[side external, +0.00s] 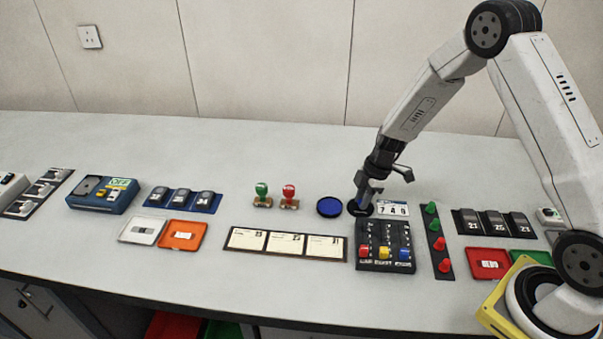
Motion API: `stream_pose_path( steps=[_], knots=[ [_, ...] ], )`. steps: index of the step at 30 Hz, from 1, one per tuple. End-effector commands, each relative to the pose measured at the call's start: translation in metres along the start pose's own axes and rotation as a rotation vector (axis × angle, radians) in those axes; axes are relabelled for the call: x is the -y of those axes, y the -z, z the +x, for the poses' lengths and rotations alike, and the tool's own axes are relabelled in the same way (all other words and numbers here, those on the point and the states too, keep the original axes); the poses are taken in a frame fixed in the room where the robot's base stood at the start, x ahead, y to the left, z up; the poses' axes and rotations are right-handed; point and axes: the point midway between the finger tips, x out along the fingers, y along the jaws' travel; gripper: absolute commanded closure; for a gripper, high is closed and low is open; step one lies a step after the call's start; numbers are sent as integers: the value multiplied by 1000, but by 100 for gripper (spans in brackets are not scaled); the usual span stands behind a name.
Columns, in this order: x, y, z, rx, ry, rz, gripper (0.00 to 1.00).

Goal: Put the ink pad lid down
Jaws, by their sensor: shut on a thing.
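The ink pad (330,207) is a round blue disc with a dark rim, lying open on the table near the middle. Its lid (353,209) is a dark round piece just to the right of the pad. My gripper (364,203) points down and is shut on the lid. The lid is at or very close to the table top; I cannot tell whether it touches. The fingers hide part of the lid.
A black panel with coloured sliders (386,240) and a white number display (392,209) are close to the gripper. Green and red stamps (289,197) stand left of the pad. A card strip (285,243) lies in front. The table behind is clear.

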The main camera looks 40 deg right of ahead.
Motion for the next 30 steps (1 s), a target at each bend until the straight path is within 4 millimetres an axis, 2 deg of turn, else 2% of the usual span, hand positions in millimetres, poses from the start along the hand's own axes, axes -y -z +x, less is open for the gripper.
stream_pose_path(
  steps=[3, 4, 6, 7, 20, 26, 30],
  knots=[
    [0, -1, 3, 0, 1, 1, 100],
    [0, -1, 3, 0, 0, 1, 64],
    [0, -1, 2, 0, 0, 1, 42],
    [0, -1, 2, 0, 0, 1, 35],
    [0, 0, 0, 0, 0, 0, 35],
    [0, 0, -11, -1, -2, 0, 35],
    [0, 0, -26, 0, -2, 0, 35]
  ],
)
